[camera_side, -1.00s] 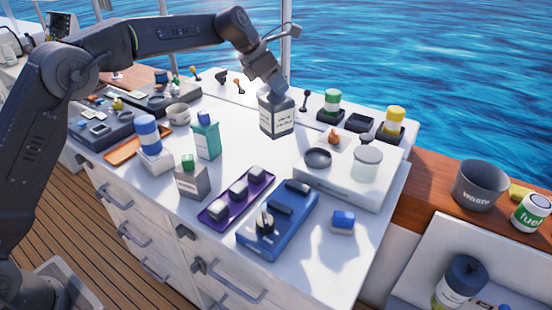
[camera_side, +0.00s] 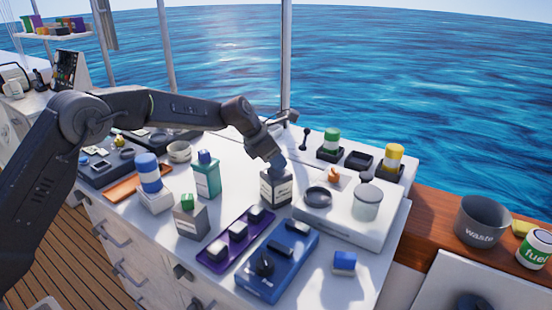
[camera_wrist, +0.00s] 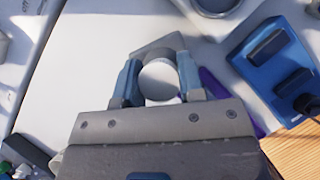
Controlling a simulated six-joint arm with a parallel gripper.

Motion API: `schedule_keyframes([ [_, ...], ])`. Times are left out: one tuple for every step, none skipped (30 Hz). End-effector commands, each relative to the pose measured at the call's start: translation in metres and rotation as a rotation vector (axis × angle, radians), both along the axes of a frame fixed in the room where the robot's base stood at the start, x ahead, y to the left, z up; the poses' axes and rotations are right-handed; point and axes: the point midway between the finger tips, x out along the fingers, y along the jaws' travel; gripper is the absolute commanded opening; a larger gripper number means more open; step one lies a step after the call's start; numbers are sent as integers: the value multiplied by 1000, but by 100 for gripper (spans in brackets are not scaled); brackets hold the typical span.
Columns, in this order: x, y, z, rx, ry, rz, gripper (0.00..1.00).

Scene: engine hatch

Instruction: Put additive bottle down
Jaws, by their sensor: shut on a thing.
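The additive bottle is likely the dark grey square bottle with a white label (camera_side: 277,188), under my gripper (camera_side: 277,163) in the side view. It stands upright, at or very near the white worktop (camera_side: 325,275), just left of the raised white tray. Whether its base touches the top is hard to tell. In the wrist view my gripper (camera_wrist: 160,80) has its two blue-grey fingers on either side of the bottle's round pale cap (camera_wrist: 160,79). The fingers are shut on it. The bottle's grey shoulder (camera_wrist: 160,46) shows beyond the cap.
A white tray (camera_side: 335,228) with a dark ring and a glass jar stands close on the right. A purple tray (camera_side: 213,263) and a blue tray (camera_side: 270,285) lie in front. A teal bottle (camera_side: 207,178) and a grey box bottle (camera_side: 190,220) stand left.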

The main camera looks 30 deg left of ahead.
Motion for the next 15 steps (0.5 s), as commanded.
schedule_keyframes([
  [0, 0, 1, -1, -2, 1, 0],
  [0, 0, 0, -1, -2, 1, 0],
  [0, 0, -1, 0, -1, 1, 0],
  [0, 0, -2, -1, 0, 1, 0],
  [0, 0, -3, 0, 0, 1, 38],
  [0, 0, -2, 0, 0, 1, 41],
  [0, 0, -2, 0, 0, 1, 44],
  [0, 0, -2, 0, 0, 1, 47],
  [0, 0, -3, 0, 0, 1, 51],
  [0, 0, -2, 0, 0, 0, 54],
  [0, 0, -2, 0, 0, 0, 57],
  [0, 0, -2, 0, 0, 0, 61],
  [0, 0, -2, 0, 0, 0, 62],
  [0, 0, -2, 0, 0, 0, 62],
  [0, 0, -2, 0, 0, 0, 62],
])
